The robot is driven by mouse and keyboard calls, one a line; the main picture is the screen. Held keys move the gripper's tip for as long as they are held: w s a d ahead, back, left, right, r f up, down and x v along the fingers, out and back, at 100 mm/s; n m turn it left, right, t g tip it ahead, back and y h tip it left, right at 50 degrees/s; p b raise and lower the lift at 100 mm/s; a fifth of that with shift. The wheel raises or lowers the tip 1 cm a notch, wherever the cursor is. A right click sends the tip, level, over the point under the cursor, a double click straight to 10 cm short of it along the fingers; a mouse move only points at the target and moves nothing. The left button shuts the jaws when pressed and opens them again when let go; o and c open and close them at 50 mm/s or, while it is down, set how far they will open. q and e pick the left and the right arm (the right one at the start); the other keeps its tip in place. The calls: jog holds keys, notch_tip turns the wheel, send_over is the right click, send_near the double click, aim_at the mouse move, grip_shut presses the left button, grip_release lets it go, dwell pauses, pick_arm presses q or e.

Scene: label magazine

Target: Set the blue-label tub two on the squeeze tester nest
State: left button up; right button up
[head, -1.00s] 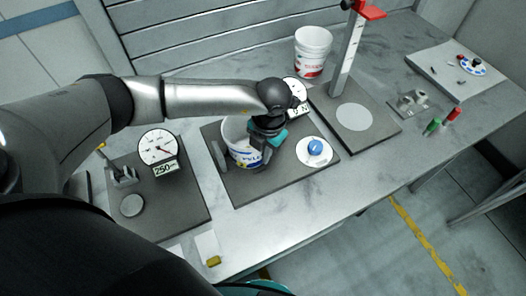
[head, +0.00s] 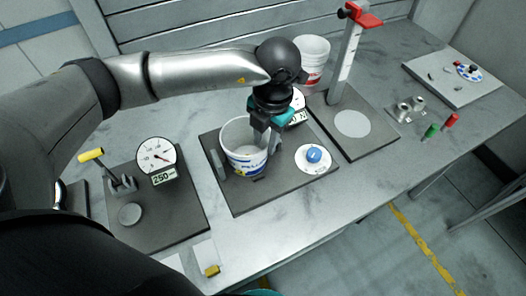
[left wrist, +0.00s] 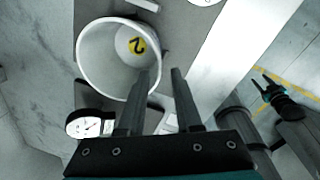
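The blue-label tub (head: 240,160), white and open-topped, stands upright on the squeeze tester's dark plate (head: 238,200), beside a small grey block (head: 217,163). In the left wrist view the tub (left wrist: 90,62) shows a yellow disc marked 2 inside. My left gripper (head: 268,148) is at the tub's right rim, its fingers apart with nothing visibly clamped. In the left wrist view the fingers (left wrist: 163,80) overlap the tub's rim side; their exact depth is unclear. My right gripper (left wrist: 263,83) is small and dark at the right of the left wrist view.
A blue knob (head: 314,154) sits right of the tub, and a dial partly hidden by my gripper stands behind. A red-label tub (head: 313,58) is at the back. A press with a red top (head: 362,15) and a gauge station (head: 156,155) flank the tester.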

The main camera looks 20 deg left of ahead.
pick_arm(q)
jog(key=shift+d+r, duration=0.15)
jog(key=shift+r, duration=1.2)
dwell(1.1)
